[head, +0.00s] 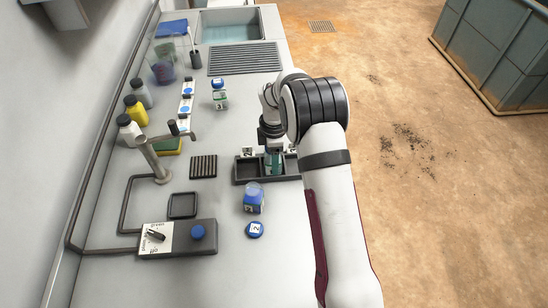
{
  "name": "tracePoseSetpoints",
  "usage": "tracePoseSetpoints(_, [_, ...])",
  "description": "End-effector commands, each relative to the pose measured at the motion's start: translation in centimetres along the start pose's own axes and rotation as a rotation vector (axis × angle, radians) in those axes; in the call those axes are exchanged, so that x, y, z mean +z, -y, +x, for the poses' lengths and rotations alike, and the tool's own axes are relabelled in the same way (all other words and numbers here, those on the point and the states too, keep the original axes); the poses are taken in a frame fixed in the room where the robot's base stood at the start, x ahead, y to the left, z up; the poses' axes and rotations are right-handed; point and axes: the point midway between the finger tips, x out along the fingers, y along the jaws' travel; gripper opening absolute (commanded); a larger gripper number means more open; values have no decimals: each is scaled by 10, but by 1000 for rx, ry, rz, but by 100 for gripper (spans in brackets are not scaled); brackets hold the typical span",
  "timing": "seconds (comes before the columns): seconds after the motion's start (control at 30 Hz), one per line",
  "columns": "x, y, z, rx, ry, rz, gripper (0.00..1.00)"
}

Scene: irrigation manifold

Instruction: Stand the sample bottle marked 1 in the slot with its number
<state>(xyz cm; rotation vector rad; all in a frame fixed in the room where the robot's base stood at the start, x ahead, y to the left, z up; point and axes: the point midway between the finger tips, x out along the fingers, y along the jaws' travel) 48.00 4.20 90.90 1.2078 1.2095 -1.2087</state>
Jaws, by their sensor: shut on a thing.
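My gripper (272,147) points down over the dark slotted rack (246,179), partly hidden by my arm. It is shut on a sample bottle (273,167) with teal contents, upright at the middle slot. I cannot tell whether the bottle rests on the slot floor, and its number is not readable. Small white number tags (248,151) stand along the rack's back edge; their digits are too small to read. The left slot looks empty; the right one is partly hidden.
A metal tap post (155,160), control box (180,238) and small tray (183,205) lie left.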

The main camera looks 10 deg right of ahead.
Motion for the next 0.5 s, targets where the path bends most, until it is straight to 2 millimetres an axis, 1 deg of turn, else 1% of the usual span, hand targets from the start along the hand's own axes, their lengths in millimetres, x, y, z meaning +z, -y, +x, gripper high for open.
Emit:
tracePoseSetpoints(0.27, [0,0,2,0,0,0,0])
tracePoseSetpoints(0.3, [0,0,2,0,0,1,63])
tracePoseSetpoints(0.43, [0,0,2,0,0,1,86])
tracePoseSetpoints(0.47, [0,0,2,0,0,1,89])
tracePoseSetpoints(0.5, [0,0,2,0,0,1,89])
